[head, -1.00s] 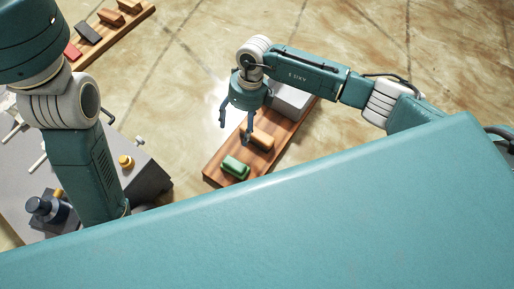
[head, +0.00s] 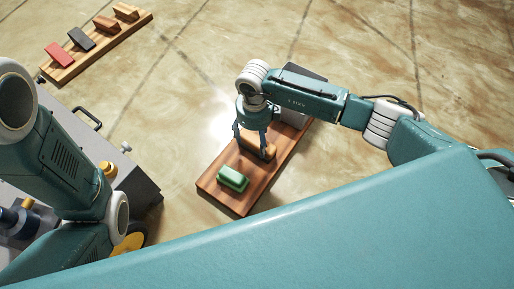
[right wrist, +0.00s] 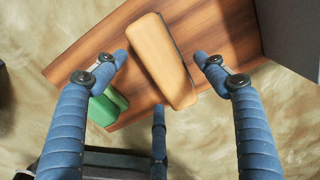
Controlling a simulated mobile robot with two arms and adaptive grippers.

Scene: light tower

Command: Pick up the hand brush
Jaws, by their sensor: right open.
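A tan block-like object with a dark underside, which looks like the hand brush (head: 262,150), lies on a wooden board (head: 222,200). In the right wrist view the brush (right wrist: 163,62) lies slightly tilted on the board (right wrist: 222,30). My right gripper (head: 252,143) is above it and open. In the right wrist view its fingertips are spread to the left and right of the brush, with gaps visible on both sides. Whether the tips are level with the brush, I cannot tell. My left arm shows at the left of the head view, but its gripper is out of view.
A green block (head: 233,179) sits on the near end of the same board, close to the brush. A grey box (head: 292,115) stands at the far end. A grey cart (head: 138,183) is at left. Another board (head: 65,76) with several blocks lies at upper left.

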